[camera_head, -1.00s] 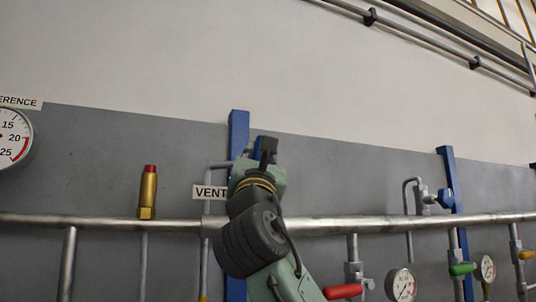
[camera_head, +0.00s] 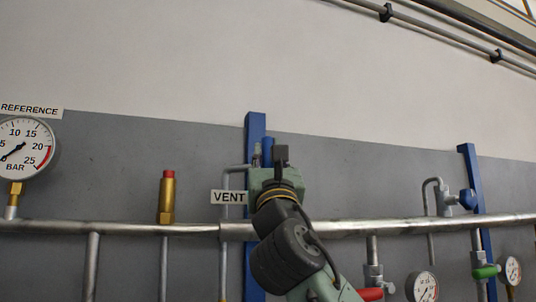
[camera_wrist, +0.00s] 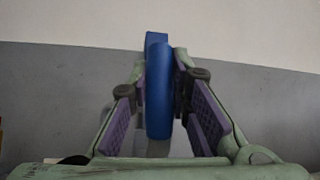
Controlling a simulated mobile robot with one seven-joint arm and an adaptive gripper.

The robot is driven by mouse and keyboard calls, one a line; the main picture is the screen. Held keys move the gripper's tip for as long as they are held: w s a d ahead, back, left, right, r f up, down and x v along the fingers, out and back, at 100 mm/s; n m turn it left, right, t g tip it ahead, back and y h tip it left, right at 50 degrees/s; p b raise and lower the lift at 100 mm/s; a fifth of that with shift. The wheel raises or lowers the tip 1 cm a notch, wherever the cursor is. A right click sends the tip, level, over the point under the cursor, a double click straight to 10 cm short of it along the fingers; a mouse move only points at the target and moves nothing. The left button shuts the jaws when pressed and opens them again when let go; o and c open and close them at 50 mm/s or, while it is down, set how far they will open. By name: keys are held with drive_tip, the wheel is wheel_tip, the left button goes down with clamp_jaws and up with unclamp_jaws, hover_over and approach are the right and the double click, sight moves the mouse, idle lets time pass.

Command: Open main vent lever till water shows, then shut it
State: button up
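The blue vent lever (camera_wrist: 158,100) stands upright in the middle of the wrist view, a slab with a rounded lower end. My gripper (camera_wrist: 160,80) has its purple-padded fingers on both sides of it. Narrow grey gaps show between the pads and the lever, so the fingers look open around it; contact at the far tips is unclear. In the head view my gripper (camera_head: 268,160) is at the vent valve, right of the VENT sign (camera_head: 229,197), and largely hides the lever. I see no water.
A thick horizontal pipe (camera_head: 130,229) runs behind my arm. A blue post (camera_head: 254,130) stands behind my gripper. Left are a brass fitting with a red cap (camera_head: 167,198) and the REFERENCE gauge (camera_head: 24,148). Right are another blue lever (camera_head: 467,199), green (camera_head: 487,271) and red (camera_head: 371,294) handles.

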drive_tip(key=o, duration=0.5)
drive_tip(key=shift+s, duration=0.1)
drive_tip(key=v, duration=1.2)
